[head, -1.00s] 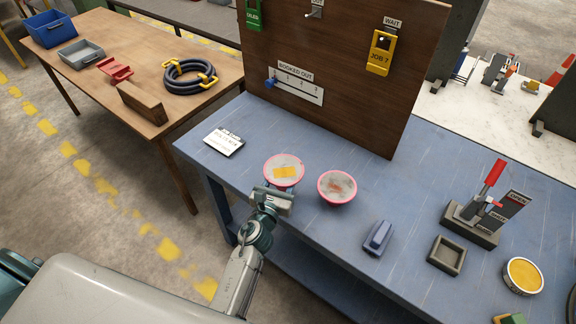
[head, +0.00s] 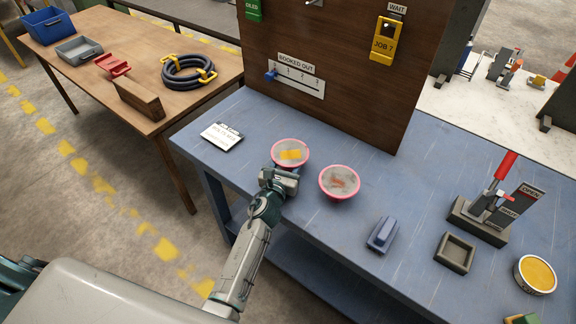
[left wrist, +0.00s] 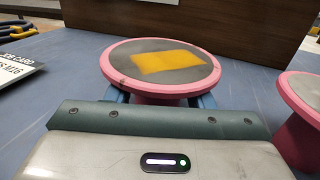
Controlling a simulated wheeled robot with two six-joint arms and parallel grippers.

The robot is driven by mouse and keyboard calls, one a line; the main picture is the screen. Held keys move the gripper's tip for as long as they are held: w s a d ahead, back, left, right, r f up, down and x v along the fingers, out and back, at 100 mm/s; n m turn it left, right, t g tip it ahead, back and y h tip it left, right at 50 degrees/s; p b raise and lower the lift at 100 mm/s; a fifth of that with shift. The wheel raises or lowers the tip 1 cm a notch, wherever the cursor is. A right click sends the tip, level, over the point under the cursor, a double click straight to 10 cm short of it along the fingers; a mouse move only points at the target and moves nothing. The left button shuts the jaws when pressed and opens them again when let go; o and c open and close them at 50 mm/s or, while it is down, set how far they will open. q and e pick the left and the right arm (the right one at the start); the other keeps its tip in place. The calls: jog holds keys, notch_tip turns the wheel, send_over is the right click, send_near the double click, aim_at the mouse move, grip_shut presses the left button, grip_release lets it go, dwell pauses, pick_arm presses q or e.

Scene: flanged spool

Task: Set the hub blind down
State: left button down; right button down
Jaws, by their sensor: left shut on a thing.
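A pink-rimmed flanged spool with a grey top and a yellow patch (head: 291,153) is at the left part of the blue bench. It also shows in the left wrist view (left wrist: 165,64), upright and level. My left gripper (head: 283,172) is shut on it from the front, with its blue fingers (left wrist: 163,99) either side of the pink hub under the flange. Whether its base touches the bench is hidden. A second pink spool with a reddish patch (head: 339,182) stands just to the right, apart from it. My right gripper is not in view.
A job card (head: 222,137) lies left of the spools. A brown board (head: 335,85) stands behind them. A blue block (head: 382,235), a grey square tray (head: 455,253), a red-handled clamp (head: 485,215) and a yellow-topped tin (head: 536,274) are to the right.

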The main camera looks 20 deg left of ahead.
pick_arm(q)
jog(key=shift+r, duration=0.15)
jog(key=c, duration=1.1)
grip_release()
jog(key=shift+f, duration=0.35)
jog(key=o, duration=0.4)
jog(key=shift+r, duration=0.1)
jog(key=shift+o, duration=0.2)
jog(key=shift+r, duration=0.1)
jog(key=shift+s, duration=0.15)
jog(key=s, duration=1)
jog(key=shift+s+a, duration=0.2)
jog(key=shift+s, duration=0.75)
